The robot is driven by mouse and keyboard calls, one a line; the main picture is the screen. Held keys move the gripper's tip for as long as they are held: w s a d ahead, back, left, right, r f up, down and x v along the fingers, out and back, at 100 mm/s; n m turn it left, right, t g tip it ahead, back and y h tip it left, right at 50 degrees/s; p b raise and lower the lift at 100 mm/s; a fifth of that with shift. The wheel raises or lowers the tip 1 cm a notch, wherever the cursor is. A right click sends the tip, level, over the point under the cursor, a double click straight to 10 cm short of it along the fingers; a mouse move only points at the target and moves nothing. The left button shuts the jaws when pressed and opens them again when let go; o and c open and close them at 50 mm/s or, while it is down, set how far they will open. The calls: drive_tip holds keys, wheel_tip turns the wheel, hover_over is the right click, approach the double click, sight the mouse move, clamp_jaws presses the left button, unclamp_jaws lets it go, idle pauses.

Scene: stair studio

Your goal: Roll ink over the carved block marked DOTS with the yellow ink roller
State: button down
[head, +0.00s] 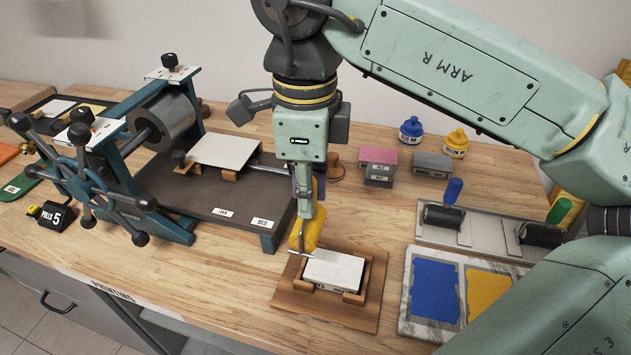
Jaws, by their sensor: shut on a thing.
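My gripper (307,190) points down and is shut on the yellow ink roller (312,230), holding it by its yellow handle. The roller's metal frame reaches down to the far left edge of a pale carved block (335,268); its drum is mostly hidden, and I cannot tell whether it touches the block. The block lies flat in a wooden holder (370,312) near the table's front edge. A small label shows on the block's front side, too small to read surely. The block's top looks pale, with no yellow that I can make out.
A press (160,125) with a spoked wheel stands left. An ink slab (408,300) with blue and yellow patches lies right. Behind it, a roller rack (480,246) holds a blue-handled roller (450,195). Small blocks (432,165) and ink bottles (411,130) stand at the back.

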sight(307, 226)
drive_tip(key=shift+a+f, duration=0.15)
drive_tip(key=shift+a, duration=0.05)
drive_tip(key=shift+f+b, duration=2.1)
drive_tip(key=shift+f, duration=0.8)
drive_tip(key=shift+f+b, duration=0.35)
drive_tip(key=shift+f, duration=0.1)
drive_tip(key=shift+d, duration=0.1)
